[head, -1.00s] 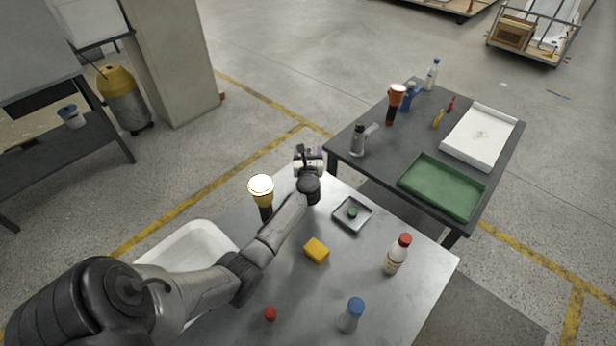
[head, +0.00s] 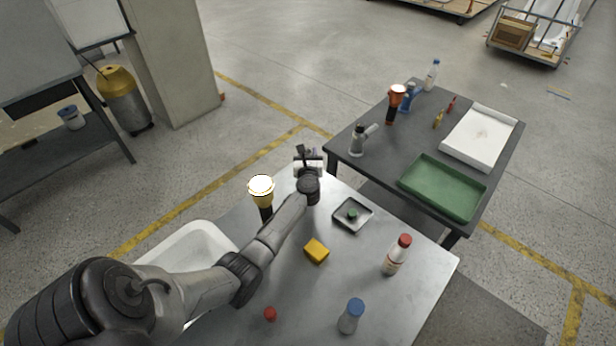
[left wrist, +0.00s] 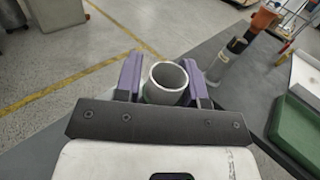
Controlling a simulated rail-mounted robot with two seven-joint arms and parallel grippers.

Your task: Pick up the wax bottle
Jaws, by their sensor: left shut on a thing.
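My left gripper (head: 308,160) is above the far edge of the near grey table. In the left wrist view its purple fingers (left wrist: 165,77) are shut on a pale, round, hollow-topped cylinder (left wrist: 168,76), one finger on each side. Its rim is toward the camera and its lower part is hidden; I cannot tell from its look whether this is the wax bottle. Two other bottles stand on the near table: a white one with a red cap (head: 396,256) and a grey one with a blue cap (head: 350,317). My right gripper is not in view.
A small square tray (head: 364,225), a yellow block (head: 316,251) and a white basin (head: 190,240) are nearby. The dark table (head: 385,160) holds a grey spray-like bottle (head: 359,140), a green tray (head: 440,188) and a white tray (head: 487,140).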

